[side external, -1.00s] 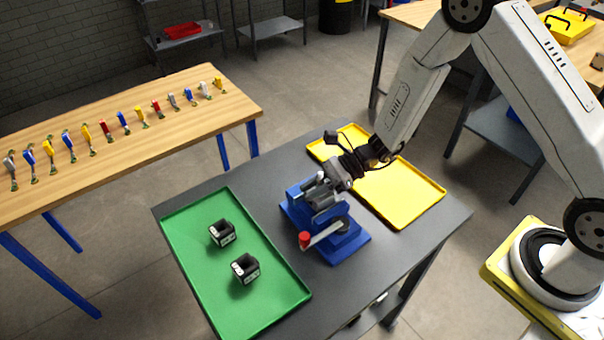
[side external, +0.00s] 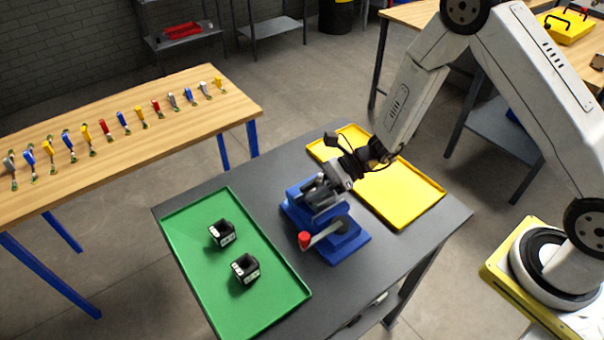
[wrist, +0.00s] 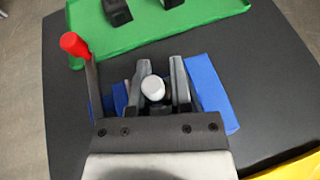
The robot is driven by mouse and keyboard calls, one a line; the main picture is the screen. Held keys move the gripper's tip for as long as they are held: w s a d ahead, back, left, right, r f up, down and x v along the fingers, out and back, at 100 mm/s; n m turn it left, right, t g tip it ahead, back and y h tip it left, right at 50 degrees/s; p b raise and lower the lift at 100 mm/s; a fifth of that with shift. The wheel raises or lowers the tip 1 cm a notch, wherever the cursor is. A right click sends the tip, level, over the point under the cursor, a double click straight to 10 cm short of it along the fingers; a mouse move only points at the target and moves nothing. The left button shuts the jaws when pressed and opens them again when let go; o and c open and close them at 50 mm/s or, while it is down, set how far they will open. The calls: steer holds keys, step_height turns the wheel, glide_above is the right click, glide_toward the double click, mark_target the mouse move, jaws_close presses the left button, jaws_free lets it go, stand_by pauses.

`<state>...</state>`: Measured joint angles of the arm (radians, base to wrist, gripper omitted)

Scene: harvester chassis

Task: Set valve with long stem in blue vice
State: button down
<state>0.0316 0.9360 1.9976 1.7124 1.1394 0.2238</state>
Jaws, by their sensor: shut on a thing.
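The blue vice (side external: 345,246) stands on the dark table, with a lever handle tipped in red (side external: 305,239). The vice also shows in the wrist view (wrist: 213,95) below my gripper. My gripper (wrist: 161,70) points down at the top of the vice and is shut on the valve (wrist: 153,87). Only a white rounded end of the valve shows between the fingers. The valve's stem and lower part are hidden, so I cannot tell how deep it sits in the vice jaws. In the side view my gripper (side external: 319,190) covers the jaw area.
A green tray (side external: 190,240) with two black blocks (side external: 222,233) lies left of the vice. An empty yellow tray (side external: 405,190) lies right and behind it. A wooden bench (side external: 170,135) with several coloured valves stands at the back left.

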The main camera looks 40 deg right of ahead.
steer(key=shift+f, duration=0.55)
steer(key=shift+c, duration=2.3)
jaws_free()
steer(key=shift+d, duration=0.15)
steer(key=v, duration=0.7)
steer(key=shift+d+r, duration=0.2)
steer(key=shift+s, duration=0.1)
